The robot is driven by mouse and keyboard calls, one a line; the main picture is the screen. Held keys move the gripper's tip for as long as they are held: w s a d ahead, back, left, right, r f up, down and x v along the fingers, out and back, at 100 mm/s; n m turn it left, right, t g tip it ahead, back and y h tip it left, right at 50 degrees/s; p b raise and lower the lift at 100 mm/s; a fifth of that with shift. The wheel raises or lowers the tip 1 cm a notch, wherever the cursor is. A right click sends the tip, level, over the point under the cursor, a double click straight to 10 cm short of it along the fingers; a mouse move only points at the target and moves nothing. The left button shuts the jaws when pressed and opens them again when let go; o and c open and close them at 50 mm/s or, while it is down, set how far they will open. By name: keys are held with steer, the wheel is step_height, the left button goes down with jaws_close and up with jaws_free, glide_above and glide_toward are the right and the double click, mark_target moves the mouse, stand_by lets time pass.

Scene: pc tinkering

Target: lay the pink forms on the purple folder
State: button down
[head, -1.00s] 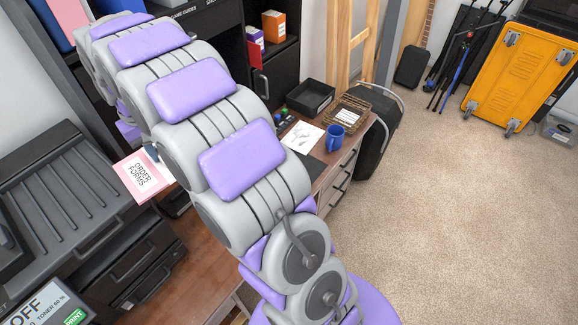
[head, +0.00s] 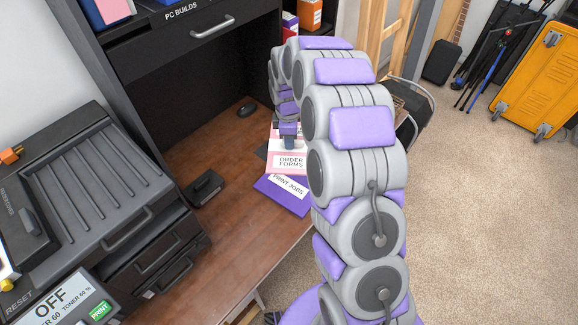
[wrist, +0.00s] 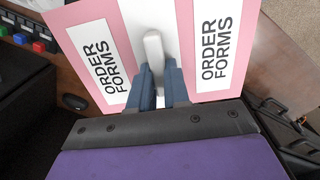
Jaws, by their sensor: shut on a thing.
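The pink forms (head: 291,161), labelled "ORDER FORMS", show at the desk's right part in the head view, partly hidden by my arm. In the wrist view the pink forms (wrist: 72,17) fill the upper middle, with a label on each side of a pale raised grip (wrist: 153,48). My gripper (wrist: 160,88) is shut on that grip with its blue fingers. The purple folder (head: 296,204), labelled "PRINT JOBS", lies on the desk. In the head view the forms overlap its far part; I cannot tell whether they touch it.
A small black item (head: 205,187) lies there, and a black mouse (head: 247,109) sits farther back. A large black printer (head: 75,190) stands at left. Dark shelving (head: 185,70) rises behind.

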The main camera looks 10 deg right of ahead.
step_height(320, 180, down, 12)
steer(key=n, duration=1.1)
steer(key=b, duration=0.1)
glide_above(289, 187)
steer(key=shift+n, duration=0.3)
step_height(289, 187, down, 8)
steer(key=shift+a, duration=0.1)
steer(key=shift+f+b, duration=0.35)
steer(key=shift+f, duration=0.5)
steer(key=shift+f, duration=0.3)
steer(key=c, duration=1)
jaws_free()
steer(key=r+p, duration=0.1)
steer(key=r, duration=0.7)
steer(key=r+p, duration=0.1)
steer(key=r, duration=0.8)
steer(key=shift+s+a+r, duration=0.15)
steer(key=shift+a, duration=0.05)
